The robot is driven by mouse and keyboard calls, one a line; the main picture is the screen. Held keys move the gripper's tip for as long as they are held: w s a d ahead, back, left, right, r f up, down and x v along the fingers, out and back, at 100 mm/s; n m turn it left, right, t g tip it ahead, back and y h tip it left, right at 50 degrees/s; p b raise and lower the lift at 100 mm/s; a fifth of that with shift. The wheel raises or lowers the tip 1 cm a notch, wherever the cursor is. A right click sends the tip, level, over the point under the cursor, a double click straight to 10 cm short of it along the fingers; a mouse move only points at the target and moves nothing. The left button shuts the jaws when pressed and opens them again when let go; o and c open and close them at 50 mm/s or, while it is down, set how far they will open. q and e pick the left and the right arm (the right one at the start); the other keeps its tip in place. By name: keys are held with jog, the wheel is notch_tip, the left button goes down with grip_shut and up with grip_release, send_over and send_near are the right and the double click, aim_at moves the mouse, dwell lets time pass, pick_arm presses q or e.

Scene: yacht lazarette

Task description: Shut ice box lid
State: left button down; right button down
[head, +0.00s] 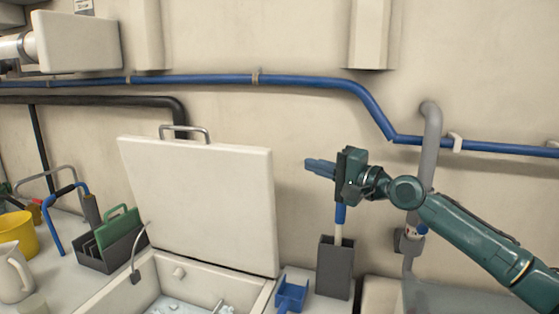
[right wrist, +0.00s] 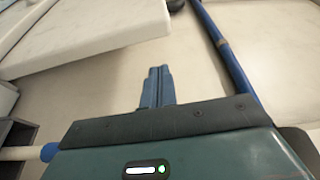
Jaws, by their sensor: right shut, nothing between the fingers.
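The ice box lid (head: 205,195) is a thick white panel standing open, tilted up near the back wall, with a metal handle (head: 184,130) at its top edge. Below it the white ice box (head: 240,290) is open, with ice (head: 185,306) inside. My right gripper (head: 310,165) is shut and empty, with its blue fingers pointing left, to the right of the lid's upper right corner and apart from it. In the right wrist view the fingers (right wrist: 157,85) are together, and the lid (right wrist: 85,35) shows at the upper left. My left gripper is not in view.
A grey holder (head: 336,268) with a blue-handled tool stands under my right gripper. A blue scoop (head: 291,294) lies beside the ice box. Left of the box are a dark rack (head: 110,245), a white jug (head: 12,273) and a yellow bucket (head: 18,232). A blue pipe (head: 300,82) crosses the wall.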

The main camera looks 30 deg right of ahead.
pick_arm(q)
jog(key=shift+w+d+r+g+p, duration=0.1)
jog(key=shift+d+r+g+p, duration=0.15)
jog(key=shift+p, duration=0.85)
pick_arm(e)
jog(key=x, duration=0.9)
jog(key=shift+a, duration=0.15)
jog(key=shift+s, duration=0.1)
